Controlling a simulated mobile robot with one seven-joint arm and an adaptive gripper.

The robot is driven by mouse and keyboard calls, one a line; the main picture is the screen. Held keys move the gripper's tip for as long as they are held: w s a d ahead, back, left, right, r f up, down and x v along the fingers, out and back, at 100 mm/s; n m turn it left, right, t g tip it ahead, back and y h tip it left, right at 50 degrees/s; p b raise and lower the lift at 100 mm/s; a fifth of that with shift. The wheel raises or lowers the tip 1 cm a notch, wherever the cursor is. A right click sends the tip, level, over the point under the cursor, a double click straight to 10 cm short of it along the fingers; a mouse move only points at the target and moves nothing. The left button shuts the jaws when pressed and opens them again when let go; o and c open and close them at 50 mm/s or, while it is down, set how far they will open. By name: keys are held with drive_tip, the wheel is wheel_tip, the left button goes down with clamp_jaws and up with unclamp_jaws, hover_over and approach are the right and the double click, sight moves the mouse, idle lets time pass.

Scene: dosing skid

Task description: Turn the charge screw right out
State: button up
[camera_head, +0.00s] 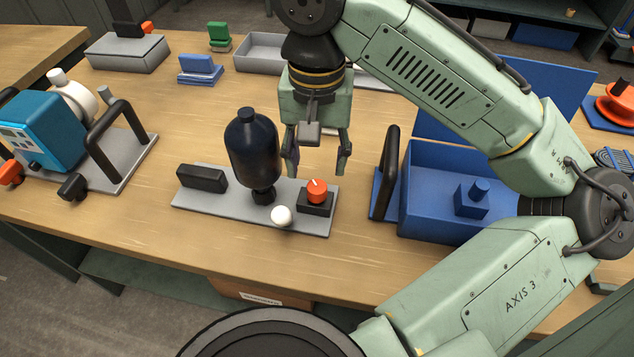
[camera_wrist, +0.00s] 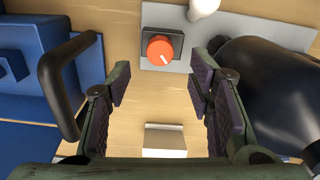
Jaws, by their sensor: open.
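An orange-red round knob (camera_head: 317,191) with a white pointer line sits on a black block (camera_head: 315,207) at the right end of a grey plate (camera_head: 220,204); it looks like the charge screw, though no label shows. In the wrist view the knob (camera_wrist: 161,49) lies ahead of the fingertips, roughly centred between them. A dark bottle-shaped vessel (camera_head: 252,150) stands upright on the same plate, left of the knob. My gripper (camera_head: 318,165) points down behind and above the knob, its fingers spread with nothing between them; they also show in the wrist view (camera_wrist: 160,80).
A white ball (camera_head: 281,215) sits at the plate's front edge and a black block (camera_head: 202,178) at its left end. A blue open box (camera_head: 425,205) with a black upright handle (camera_head: 388,175) stands close right. A blue pump unit (camera_head: 45,130) is left. The front table strip is clear.

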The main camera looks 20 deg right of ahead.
sight(317, 186)
wheel_tip(317, 186, down, 6)
drive_tip(key=shift+f, duration=0.2)
drive_tip(key=shift+c, duration=0.2)
clamp_jaws()
idle(0.5)
